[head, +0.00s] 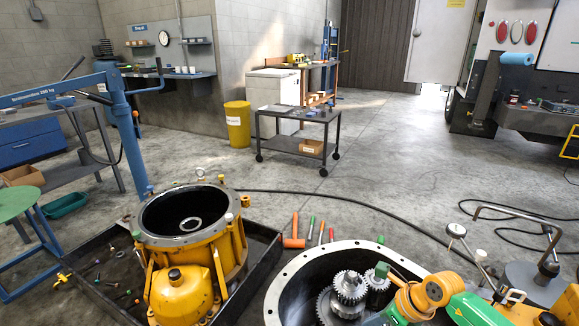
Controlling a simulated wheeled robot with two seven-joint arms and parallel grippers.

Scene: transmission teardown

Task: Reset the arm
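Neither of my grippers can be made out in the head view. An orange and green jointed piece (435,290) reaches in at the bottom right, over the rim of the large open housing (279,291). I cannot tell whether it is part of my arm or a tool, and its lower part is cut off by the frame. Steel gears (350,287) stand inside the housing. A yellow transmission case (178,293) with an open round top stands at the lower left in a black tray (262,243).
A blue hoist (117,100) stands at the left by a green round stool (15,203). Orange and green handled tools (294,240) lie between the case and housing. A black cable (345,202) crosses the floor. A dark cart (298,131) stands further back, with clear floor around it.

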